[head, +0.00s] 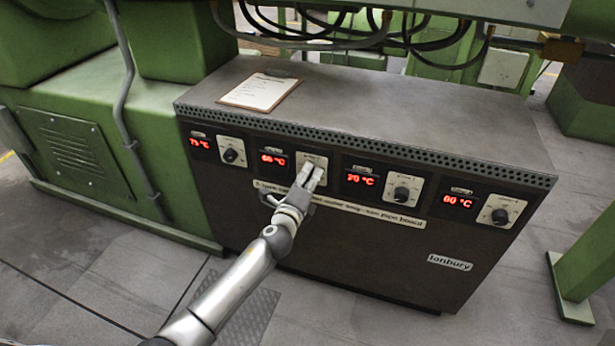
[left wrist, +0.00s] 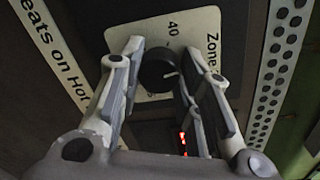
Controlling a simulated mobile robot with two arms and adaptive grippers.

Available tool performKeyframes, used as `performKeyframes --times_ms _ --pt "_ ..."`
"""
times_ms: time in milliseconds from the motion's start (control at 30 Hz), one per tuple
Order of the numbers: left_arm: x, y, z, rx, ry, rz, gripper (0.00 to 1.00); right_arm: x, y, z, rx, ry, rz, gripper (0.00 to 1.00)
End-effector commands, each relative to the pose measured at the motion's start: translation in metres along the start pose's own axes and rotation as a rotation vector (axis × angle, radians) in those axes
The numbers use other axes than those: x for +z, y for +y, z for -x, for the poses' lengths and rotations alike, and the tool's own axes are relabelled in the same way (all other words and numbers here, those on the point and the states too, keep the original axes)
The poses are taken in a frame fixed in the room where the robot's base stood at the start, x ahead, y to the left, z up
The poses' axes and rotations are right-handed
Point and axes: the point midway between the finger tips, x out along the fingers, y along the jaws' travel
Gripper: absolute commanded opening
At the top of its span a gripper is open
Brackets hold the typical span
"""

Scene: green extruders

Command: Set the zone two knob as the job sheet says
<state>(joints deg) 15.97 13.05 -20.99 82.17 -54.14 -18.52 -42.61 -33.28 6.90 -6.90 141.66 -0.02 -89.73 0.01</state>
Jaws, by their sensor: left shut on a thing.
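The zone two knob is a round black knob with a pale pointer line, seen in the left wrist view (left wrist: 154,68) on a white plate (left wrist: 204,26) marked "Zone" and "40". My left gripper (head: 312,173) is at the second plate from the left on the control cabinet. Its fingers (left wrist: 164,62) lie on either side of the knob and are shut on it. In the head view the fingers hide the knob. The job sheet (head: 260,91) lies on a clipboard on the cabinet top; its text is too small to read. My right gripper is out of view.
The dark cabinet (head: 430,120) has other knobs at left (head: 231,155), centre right (head: 402,194) and far right (head: 500,216), each beside a red display. Black hoses (head: 350,32) hang above its back edge. Green machines stand around it. The floor in front is clear.

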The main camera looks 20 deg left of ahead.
Motion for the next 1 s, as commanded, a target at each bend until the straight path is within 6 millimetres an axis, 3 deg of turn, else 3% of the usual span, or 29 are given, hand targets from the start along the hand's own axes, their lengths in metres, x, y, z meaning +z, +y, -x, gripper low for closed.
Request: performKeyframes --times_ms 233,867,900,1000 --pt "-0.001 -0.001 0.0 -0.002 -0.004 -0.115 0.08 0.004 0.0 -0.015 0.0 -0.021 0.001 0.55" --pt "-0.002 -0.001 0.0 -0.001 -0.006 -0.165 0.08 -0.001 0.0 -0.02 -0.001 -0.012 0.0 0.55" --pt "-0.002 -0.001 0.0 -0.001 -0.006 -0.165 0.33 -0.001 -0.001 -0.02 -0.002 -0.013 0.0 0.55" --pt "-0.002 0.0 0.0 -0.001 -0.006 -0.165 0.46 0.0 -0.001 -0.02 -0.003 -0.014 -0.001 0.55"
